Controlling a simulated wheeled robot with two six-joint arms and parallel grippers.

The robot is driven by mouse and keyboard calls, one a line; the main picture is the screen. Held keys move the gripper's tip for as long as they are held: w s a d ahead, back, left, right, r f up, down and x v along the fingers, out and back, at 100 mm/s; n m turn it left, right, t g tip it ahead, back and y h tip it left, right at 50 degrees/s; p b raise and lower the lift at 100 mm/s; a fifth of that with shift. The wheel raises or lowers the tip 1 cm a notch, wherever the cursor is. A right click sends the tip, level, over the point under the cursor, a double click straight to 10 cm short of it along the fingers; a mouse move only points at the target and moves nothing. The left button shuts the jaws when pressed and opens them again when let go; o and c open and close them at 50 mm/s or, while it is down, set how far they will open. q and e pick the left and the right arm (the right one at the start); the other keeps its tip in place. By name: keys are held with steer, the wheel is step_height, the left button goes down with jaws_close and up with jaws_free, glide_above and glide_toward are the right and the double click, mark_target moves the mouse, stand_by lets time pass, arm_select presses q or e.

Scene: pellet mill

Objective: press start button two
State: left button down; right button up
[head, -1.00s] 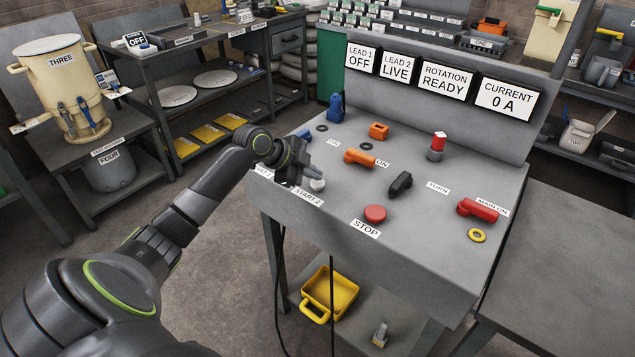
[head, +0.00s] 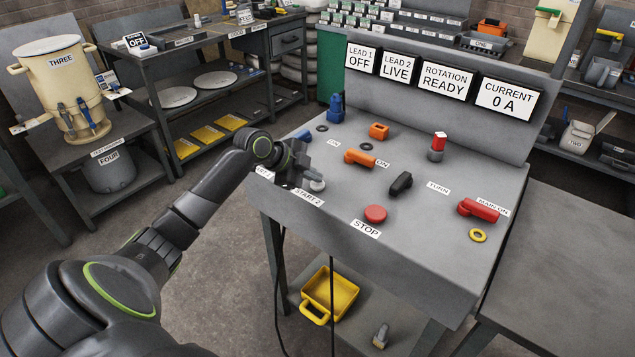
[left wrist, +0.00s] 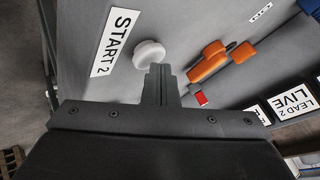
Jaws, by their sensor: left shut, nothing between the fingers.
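Start button two is a white round button (head: 317,185) beside the START 2 label (head: 309,197) near the front left of the grey control panel (head: 330,222). My left gripper (head: 306,178) is shut and empty, just beside and above the button. In the left wrist view the white button (left wrist: 149,55) sits just past the shut fingertips (left wrist: 158,72), next to its START 2 label (left wrist: 114,42). I cannot tell whether the tips touch it. Part of the left-hand label is hidden by my gripper. My right gripper is not in view.
On the panel stand a red STOP button (head: 375,214), an orange switch handle (head: 359,158), a black knob (head: 400,183) and a red main switch (head: 478,209). Displays behind read LEAD 1 OFF, LEAD 2 LIVE, ROTATION READY and CURRENT 0 A. A yellow bin (head: 321,295) sits below.

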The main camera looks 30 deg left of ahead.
mark_target(313, 184)
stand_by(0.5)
arm_select(q)
steer(key=shift+r+p, duration=0.75)
steer(key=shift+r, duration=0.05)
step_height(313, 184, up, 5)
steer(key=p, duration=0.4)
steer(key=shift+r, duration=0.1)
stand_by(0.4)
